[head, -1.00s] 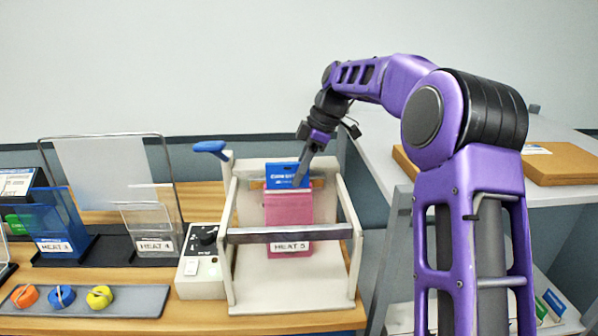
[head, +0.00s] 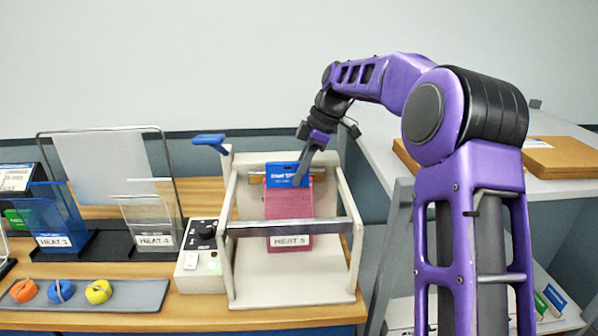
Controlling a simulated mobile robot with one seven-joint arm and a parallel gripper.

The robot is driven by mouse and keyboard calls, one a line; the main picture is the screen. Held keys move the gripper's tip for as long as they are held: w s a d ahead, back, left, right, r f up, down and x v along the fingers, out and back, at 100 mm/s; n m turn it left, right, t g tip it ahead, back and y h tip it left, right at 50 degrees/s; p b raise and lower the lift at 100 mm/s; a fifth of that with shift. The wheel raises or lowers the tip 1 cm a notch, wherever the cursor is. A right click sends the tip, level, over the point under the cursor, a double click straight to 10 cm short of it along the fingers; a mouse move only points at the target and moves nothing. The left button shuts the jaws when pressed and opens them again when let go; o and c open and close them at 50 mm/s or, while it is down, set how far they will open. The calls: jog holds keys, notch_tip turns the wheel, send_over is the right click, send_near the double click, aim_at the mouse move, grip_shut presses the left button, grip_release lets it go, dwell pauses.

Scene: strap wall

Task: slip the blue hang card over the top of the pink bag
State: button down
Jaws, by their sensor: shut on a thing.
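The pink bag (head: 288,208) stands upright in the beige press frame (head: 232,285), behind the frame's grey cross bar. A white label reading HEAT 5 (head: 290,241) shows low on the bag, partly behind the bar. The blue hang card (head: 282,171) is at the bag's top edge, its lower edge meeting or overlapping the pink. I cannot tell whether the bag's top is inside the card's fold. My gripper (head: 299,180) comes down from the upper right and is shut on the card's right part. Its fingertips hide that part of the card.
A control box (head: 203,262) with a black knob and a blue-handled lever (head: 209,140) stand left of the bag. Further left are clear holders (head: 150,215) and a grey tray (head: 130,295) with orange, blue and yellow pieces. A shelf with cardboard (head: 560,160) is at right.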

jog(key=shift+f+b, duration=0.3)
jog(key=shift+f, duration=0.25)
dwell(0.4)
jog(key=c, duration=0.7)
grip_release()
jog(key=shift+r, duration=0.1)
jog(key=shift+o, duration=0.2)
jog(key=shift+r, duration=0.15)
jog(key=shift+w+r+p, duration=0.1)
jog(key=shift+r+p, duration=1.15)
jog(key=shift+r, duration=3.05)
